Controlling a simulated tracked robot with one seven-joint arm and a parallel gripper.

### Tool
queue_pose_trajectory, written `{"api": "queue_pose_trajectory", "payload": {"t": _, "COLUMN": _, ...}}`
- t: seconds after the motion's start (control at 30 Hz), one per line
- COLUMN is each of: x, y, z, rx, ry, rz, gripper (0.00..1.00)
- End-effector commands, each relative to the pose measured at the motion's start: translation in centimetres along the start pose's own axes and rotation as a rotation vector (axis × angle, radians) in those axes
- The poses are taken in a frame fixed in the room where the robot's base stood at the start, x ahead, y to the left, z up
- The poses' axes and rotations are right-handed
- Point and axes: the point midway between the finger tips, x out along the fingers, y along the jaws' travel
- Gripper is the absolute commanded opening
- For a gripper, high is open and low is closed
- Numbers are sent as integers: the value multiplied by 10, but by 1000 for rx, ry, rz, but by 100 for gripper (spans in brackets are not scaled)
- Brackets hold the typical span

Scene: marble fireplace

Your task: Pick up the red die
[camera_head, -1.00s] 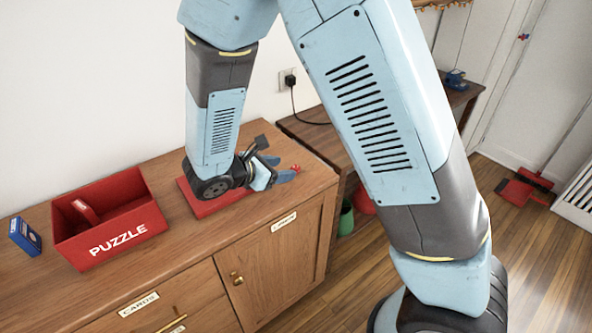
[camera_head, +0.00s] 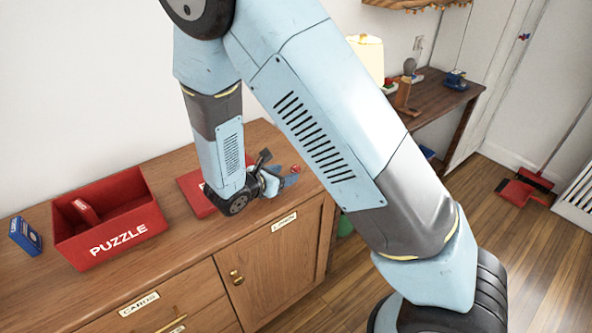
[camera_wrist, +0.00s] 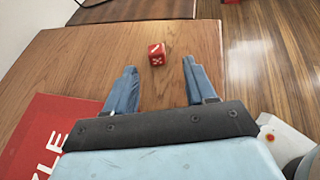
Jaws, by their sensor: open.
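The red die (camera_wrist: 157,55) lies on the wooden cabinet top, with white marks on its faces. In the wrist view it sits just beyond my two blue fingertips, between their lines and apart from both. My gripper (camera_wrist: 156,76) is open and empty, pointing toward the die. In the head view my gripper (camera_head: 281,181) is low over the cabinet top near its right end. The die (camera_head: 295,169) shows there as a small red spot by the fingertips.
A red PUZZLE box (camera_head: 112,245) stands open to the left, with a blue card box (camera_head: 25,236) beyond it. A flat red thing (camera_head: 194,190) lies beside my wrist. The cabinet edge (camera_wrist: 222,50) is close right of the die. A desk (camera_head: 440,100) stands behind.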

Motion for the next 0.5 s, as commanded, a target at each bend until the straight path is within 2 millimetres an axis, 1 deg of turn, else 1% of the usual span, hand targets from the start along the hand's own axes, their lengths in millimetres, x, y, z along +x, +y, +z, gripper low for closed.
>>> {"api": "queue_pose_trajectory", "payload": {"t": 0.17, "x": 8, "y": 1, "z": 0, "rx": 0, "ry": 0, "rz": 0, "gripper": 55}}
{"api": "queue_pose_trajectory", "payload": {"t": 0.27, "x": 18, "y": 2, "z": 1, "rx": 1, "ry": 0, "rz": -2, "gripper": 55}}
{"api": "queue_pose_trajectory", "payload": {"t": 0.4, "x": 38, "y": 5, "z": 2, "rx": 0, "ry": 0, "rz": -3, "gripper": 55}}
{"api": "queue_pose_trajectory", "payload": {"t": 0.5, "x": 49, "y": 5, "z": 2, "rx": 0, "ry": 0, "rz": -2, "gripper": 55}}
